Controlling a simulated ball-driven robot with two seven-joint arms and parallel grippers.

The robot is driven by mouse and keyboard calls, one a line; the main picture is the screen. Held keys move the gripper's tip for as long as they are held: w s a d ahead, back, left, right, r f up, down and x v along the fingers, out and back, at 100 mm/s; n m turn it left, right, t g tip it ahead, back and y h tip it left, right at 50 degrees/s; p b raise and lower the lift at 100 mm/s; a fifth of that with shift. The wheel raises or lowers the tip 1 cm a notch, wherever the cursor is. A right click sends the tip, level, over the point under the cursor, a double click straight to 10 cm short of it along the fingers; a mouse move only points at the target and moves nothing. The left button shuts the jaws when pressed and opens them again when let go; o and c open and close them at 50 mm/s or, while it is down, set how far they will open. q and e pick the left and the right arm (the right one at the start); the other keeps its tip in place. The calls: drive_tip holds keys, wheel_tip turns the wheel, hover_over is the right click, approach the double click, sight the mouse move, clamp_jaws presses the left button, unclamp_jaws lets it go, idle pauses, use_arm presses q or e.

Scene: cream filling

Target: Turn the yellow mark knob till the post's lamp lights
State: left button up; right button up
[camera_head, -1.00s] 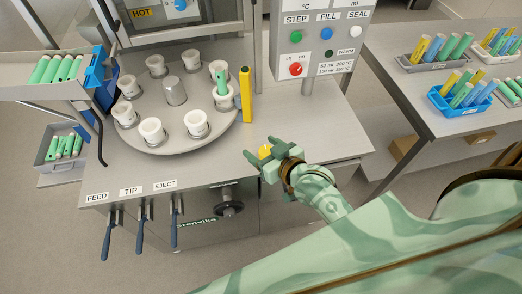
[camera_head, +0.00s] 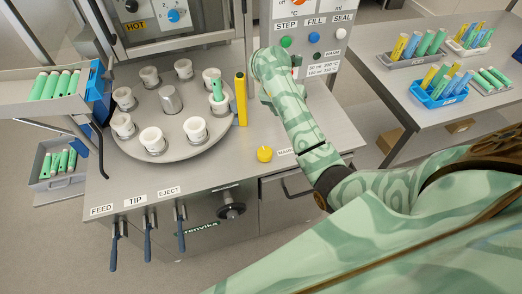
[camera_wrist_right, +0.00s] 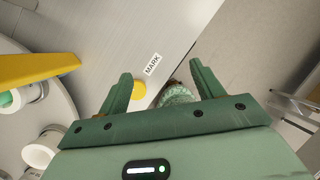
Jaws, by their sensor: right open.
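The yellow mark knob (camera_head: 264,154) stands on the grey counter, in front of the yellow post (camera_head: 241,100). The post is upright beside the turntable; I cannot make out a lit lamp on it. In the right wrist view the knob (camera_wrist_right: 138,90) sits beside the left finger, near the MARK label (camera_wrist_right: 152,64), and the post (camera_wrist_right: 38,68) is at left. My right gripper (camera_wrist_right: 161,73) is open and empty, above the counter and apart from the knob. In the head view its fingers are hidden or unclear near the raised arm's far end. My left gripper is out of view.
The round turntable (camera_head: 208,142) carries several white cups, one with a green tube. The control panel (camera_head: 345,20) rises behind my right arm. Blue-handled levers (camera_head: 115,247) hang at the front left. A side table (camera_head: 395,82) with tube racks is at right.

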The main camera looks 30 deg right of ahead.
sight(265, 151)
drive_tip(key=w+a+m+y, duration=0.1)
drive_tip(key=a+y, duration=0.3)
drive_tip(key=a, duration=0.3)
wheel_tip(265, 151, down, 15)
drive_tip(key=b, duration=1.1)
drive_tip(key=shift+f, duration=0.15)
drive_tip(key=c, duration=1)
